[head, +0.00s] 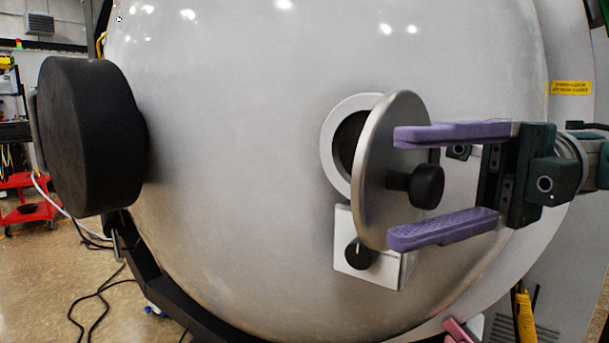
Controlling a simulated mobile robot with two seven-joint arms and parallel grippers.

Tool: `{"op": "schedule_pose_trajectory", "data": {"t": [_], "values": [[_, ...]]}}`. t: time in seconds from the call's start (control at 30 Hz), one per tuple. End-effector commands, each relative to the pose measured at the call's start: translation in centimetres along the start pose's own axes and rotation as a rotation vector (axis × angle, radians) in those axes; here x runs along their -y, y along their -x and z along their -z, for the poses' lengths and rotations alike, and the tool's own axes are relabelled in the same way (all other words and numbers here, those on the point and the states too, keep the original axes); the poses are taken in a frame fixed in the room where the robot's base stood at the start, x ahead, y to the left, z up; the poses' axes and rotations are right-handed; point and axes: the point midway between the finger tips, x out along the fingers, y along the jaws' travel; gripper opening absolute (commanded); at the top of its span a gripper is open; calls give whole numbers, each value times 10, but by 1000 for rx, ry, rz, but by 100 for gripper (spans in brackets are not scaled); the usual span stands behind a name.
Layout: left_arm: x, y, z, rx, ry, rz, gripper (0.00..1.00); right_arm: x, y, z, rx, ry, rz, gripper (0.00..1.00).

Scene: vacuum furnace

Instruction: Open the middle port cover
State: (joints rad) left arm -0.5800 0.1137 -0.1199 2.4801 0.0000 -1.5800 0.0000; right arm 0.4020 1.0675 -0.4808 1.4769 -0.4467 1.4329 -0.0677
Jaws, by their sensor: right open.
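The middle port cover (376,160) is a round grey metal disc with a black knob (428,186) on its outer face. It is seen nearly edge-on and stands ajar from the white port ring (330,140), with the dark port opening (347,138) partly showing at its left. My right gripper (393,187) comes in from the right with its purple fingers spread wide. One finger is above the knob and one below, and there is clear space between each finger and the knob. Whether the fingertips touch the disc cannot be told. My left gripper is not in view.
The rounded grey furnace shell (240,150) fills the middle. A white plate with a black dial (360,255) sits below the port. A large black cylinder (95,135) projects at the left. A red cart (27,195) and floor cables stand farther back. A pink piece (459,331) shows at the bottom.

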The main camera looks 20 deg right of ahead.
Motion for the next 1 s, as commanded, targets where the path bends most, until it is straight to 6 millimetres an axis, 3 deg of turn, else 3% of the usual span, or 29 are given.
{"op": "schedule_pose_trajectory", "data": {"t": [0.5, 0.93, 1.0], "values": [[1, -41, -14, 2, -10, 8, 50, 2, 86, -1, 4, 4, 0, 66], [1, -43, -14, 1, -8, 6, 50, 0, 98, 0, 0, 0, 0, 66], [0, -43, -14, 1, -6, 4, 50, 0, 97, 0, 0, 0, 0, 60]]}}
